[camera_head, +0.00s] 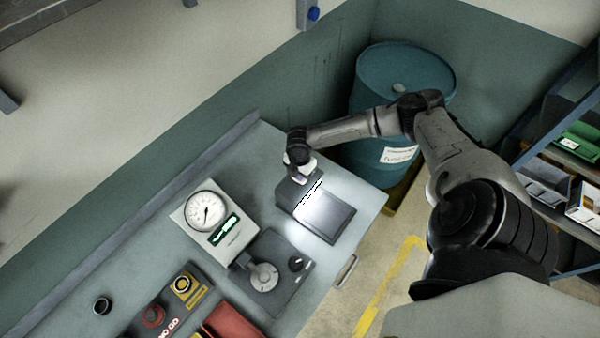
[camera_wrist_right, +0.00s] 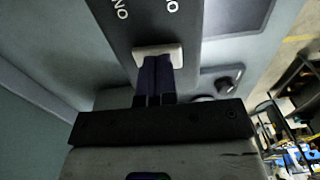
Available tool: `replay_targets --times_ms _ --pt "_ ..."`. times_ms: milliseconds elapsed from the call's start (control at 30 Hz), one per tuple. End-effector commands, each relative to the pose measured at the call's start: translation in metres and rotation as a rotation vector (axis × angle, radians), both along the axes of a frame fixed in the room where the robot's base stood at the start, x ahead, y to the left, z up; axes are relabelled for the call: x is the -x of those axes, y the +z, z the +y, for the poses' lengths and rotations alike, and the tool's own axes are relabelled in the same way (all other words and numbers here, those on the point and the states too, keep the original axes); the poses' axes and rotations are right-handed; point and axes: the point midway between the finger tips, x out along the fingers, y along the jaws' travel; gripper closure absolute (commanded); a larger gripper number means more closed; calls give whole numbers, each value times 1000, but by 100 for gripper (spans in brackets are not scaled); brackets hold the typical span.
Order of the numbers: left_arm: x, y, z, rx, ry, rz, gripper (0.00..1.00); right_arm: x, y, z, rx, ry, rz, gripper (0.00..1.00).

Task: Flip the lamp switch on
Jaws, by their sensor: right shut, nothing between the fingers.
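The lamp unit (camera_head: 291,192) is a dark box at the back right of the bench, with a flat dark plate (camera_head: 338,219) in front of it. A bright patch of light falls on the plate. In the right wrist view, a pale switch (camera_wrist_right: 170,50) sits on the unit's dark panel beside white lettering. My right gripper (camera_wrist_right: 156,62) is shut and empty, its fingertips at the switch, seemingly touching it and partly covering it. In the head view, the right gripper (camera_head: 302,177) is over the unit's top, its fingertips hard to make out. My left gripper is not in view.
A dial gauge box (camera_head: 217,222) and a dark fixture with a round disc (camera_head: 264,276) stand left of the lamp. A red bin (camera_head: 233,322) and GO/NO GO trays are at the front. A blue drum (camera_head: 403,75) stands behind the bench's right end.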

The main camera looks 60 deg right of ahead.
Motion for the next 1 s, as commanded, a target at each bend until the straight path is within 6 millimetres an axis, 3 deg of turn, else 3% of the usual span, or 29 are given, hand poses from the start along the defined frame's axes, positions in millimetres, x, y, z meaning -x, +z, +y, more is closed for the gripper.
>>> replay_targets --times_ms 367,433,800,1000 --pt "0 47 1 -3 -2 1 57 -2 45 -3 0 -6 0 100" --pt "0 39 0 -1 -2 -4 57 -5 50 -5 1 -6 -4 100" --pt "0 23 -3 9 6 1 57 -13 116 -6 1 -5 -2 100" --pt "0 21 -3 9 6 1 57 -15 133 -7 2 -6 -2 100"
